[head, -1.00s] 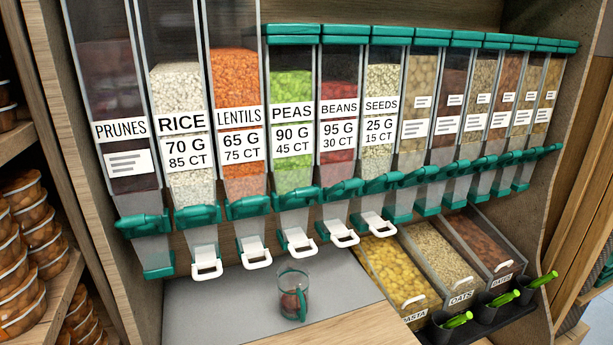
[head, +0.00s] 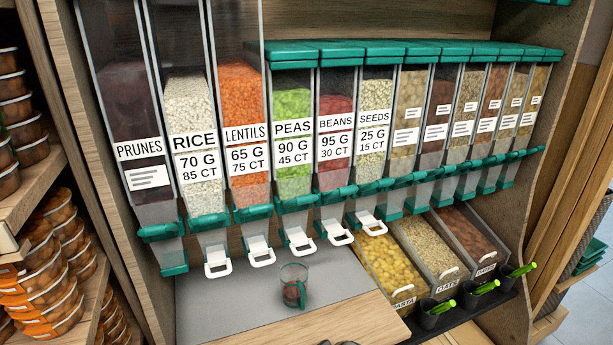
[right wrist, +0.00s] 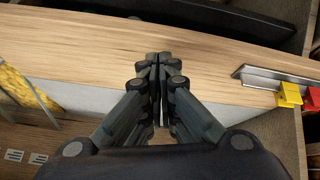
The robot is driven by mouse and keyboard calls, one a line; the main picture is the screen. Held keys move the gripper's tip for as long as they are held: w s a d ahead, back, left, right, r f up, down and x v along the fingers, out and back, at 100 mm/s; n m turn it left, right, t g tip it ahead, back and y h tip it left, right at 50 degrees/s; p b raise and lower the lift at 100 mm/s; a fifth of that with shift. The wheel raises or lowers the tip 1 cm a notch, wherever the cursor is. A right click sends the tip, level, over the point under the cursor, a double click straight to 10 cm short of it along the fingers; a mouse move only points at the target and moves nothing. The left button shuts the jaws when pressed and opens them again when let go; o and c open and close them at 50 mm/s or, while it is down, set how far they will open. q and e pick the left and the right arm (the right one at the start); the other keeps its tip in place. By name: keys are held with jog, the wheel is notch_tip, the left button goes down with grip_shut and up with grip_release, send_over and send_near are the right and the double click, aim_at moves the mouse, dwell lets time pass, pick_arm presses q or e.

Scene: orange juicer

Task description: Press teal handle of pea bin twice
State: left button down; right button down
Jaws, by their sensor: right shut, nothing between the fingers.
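The pea bin (head: 292,103), labelled PEAS 90 G 45 CT, hangs in the dispenser row between lentils and beans. It is partly filled with green peas. Its teal handle (head: 298,202) crosses the front below the label, with a white pull (head: 299,241) lower down. No gripper touches the handle in the head view. My right gripper (right wrist: 159,60) is shut and empty in the right wrist view, over a wooden surface (right wrist: 90,45); the pea bin does not show there. My left gripper is in neither view.
A clear cup with a teal handle (head: 293,286) and dark red contents stands on the grey mat (head: 225,310) below the bins. Open pasta (head: 388,265) and oats bins stand at right. Shelves with stacked tubs (head: 45,290) are at left.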

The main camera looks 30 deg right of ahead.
aim_at(307, 199)
jog(key=w+d+r+m+t+p, duration=0.1)
jog(key=w+d+r, duration=0.15)
jog(key=r, duration=0.55)
jog(key=w+d+r+t+h, duration=0.1)
jog(key=w+r+t, duration=0.1)
jog(key=w+r, duration=0.35)
jog(key=w+d+r+m+t+p, duration=0.1)
jog(key=d+r, duration=0.1)
jog(key=r, duration=0.7)
notch_tip(307, 199, up, 23)
jog(key=s+m+t+h+p, duration=0.1)
jog(key=t, duration=0.3)
jog(key=shift+t, duration=0.3)
jog(key=shift+w+r, duration=0.1)
jog(key=shift+w, duration=0.05)
